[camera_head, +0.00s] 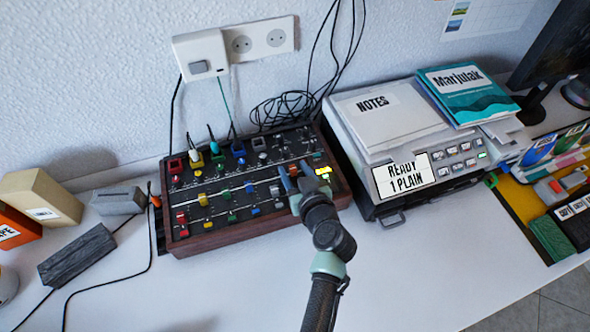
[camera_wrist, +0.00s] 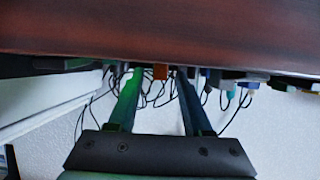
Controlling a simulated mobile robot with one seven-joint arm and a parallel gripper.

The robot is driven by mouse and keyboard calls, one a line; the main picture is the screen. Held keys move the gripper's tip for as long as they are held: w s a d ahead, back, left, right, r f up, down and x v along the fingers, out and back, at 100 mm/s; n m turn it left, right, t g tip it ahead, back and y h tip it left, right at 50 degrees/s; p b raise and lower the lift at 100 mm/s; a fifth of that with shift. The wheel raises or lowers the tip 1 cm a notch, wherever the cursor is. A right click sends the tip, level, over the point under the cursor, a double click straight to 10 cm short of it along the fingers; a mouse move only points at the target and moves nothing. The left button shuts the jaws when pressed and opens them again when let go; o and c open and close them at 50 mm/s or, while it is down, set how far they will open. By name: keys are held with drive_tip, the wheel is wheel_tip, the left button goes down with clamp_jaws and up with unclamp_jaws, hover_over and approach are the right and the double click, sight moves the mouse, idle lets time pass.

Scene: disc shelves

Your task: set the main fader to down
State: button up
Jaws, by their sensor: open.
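The mixer (camera_head: 222,240), a dark panel in a reddish-brown wooden case, stands on the white table with rows of coloured fader caps and knobs. I cannot tell for sure which fader is the main one. My gripper (camera_head: 296,174) is over the panel's right part, fingers apart. Yellow caps (camera_head: 323,171) show just right of it. Contact cannot be told. My gripper and arm hide part of the panel's right side.
A grey machine (camera_head: 362,152) with a "READY 1 PLAIN" display stands close to the mixer's right, carrying papers and a teal booklet (camera_head: 468,92). Cables (camera_head: 285,108) run behind the mixer. A dark block (camera_head: 77,257) lies left. The table front (camera_head: 250,290) is mostly clear.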

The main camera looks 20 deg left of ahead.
clamp_jaws()
idle(1.4)
